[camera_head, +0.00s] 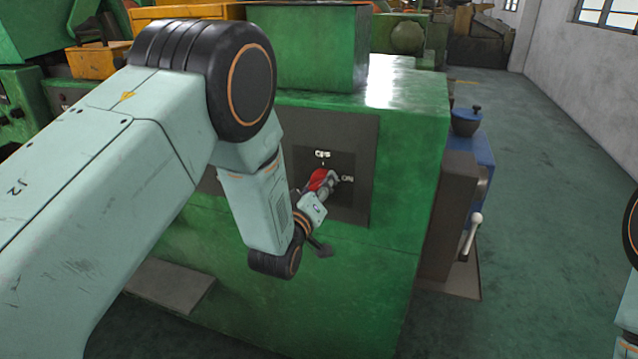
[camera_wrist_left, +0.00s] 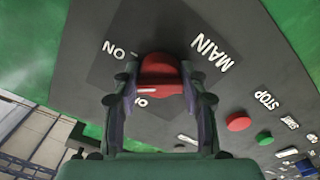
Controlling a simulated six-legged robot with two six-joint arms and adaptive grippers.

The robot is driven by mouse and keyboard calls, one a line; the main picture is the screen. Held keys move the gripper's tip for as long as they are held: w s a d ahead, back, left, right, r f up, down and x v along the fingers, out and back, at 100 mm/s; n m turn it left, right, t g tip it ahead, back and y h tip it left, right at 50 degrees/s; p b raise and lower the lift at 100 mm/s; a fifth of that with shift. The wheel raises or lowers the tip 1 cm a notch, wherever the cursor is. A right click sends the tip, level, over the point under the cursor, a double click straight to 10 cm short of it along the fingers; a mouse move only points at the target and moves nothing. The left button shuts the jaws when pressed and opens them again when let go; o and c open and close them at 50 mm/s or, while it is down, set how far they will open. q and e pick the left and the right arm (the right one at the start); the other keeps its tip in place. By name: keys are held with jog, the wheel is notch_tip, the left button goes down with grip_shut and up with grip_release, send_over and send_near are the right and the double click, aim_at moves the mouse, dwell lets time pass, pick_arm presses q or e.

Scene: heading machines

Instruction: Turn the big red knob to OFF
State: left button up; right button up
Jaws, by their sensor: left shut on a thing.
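The big red knob (camera_head: 318,180) sits on a dark panel on the front of the green machine. In the head view, a white OFF label is above it and an ON label to its right. My left gripper (camera_head: 327,184) is at the knob and partly covers it. In the left wrist view, the two fingers of my left gripper (camera_wrist_left: 160,84) are on either side of the red knob (camera_wrist_left: 160,68), shut on it. A white mark shows on the knob; its exact setting is hard to tell. My right gripper is out of view.
In the left wrist view, a red button (camera_wrist_left: 238,122) by a STOP label and a green button (camera_wrist_left: 264,138) lie beside the knob's plate. In the head view, a blue machine part (camera_head: 480,160) with a lever (camera_head: 473,232) stands right of the green machine (camera_head: 420,140).

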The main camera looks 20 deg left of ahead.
pick_arm(q)
jog(key=n, duration=0.2)
jog(key=n+p, duration=0.1)
jog(key=n, duration=0.2)
jog(key=shift+r+n, duration=0.2)
jog(key=shift+n, duration=0.1)
jog(key=n+p, duration=0.1)
jog(key=n, duration=0.3)
jog(key=shift+n, duration=0.4)
jog(key=o, duration=1.1)
jog(key=shift+o, duration=0.2)
jog(key=shift+f, duration=0.1)
jog(key=shift+s, duration=0.1)
jog(key=shift+s, duration=0.35)
jog(key=s, duration=1.1)
jog(key=shift+a, duration=0.15)
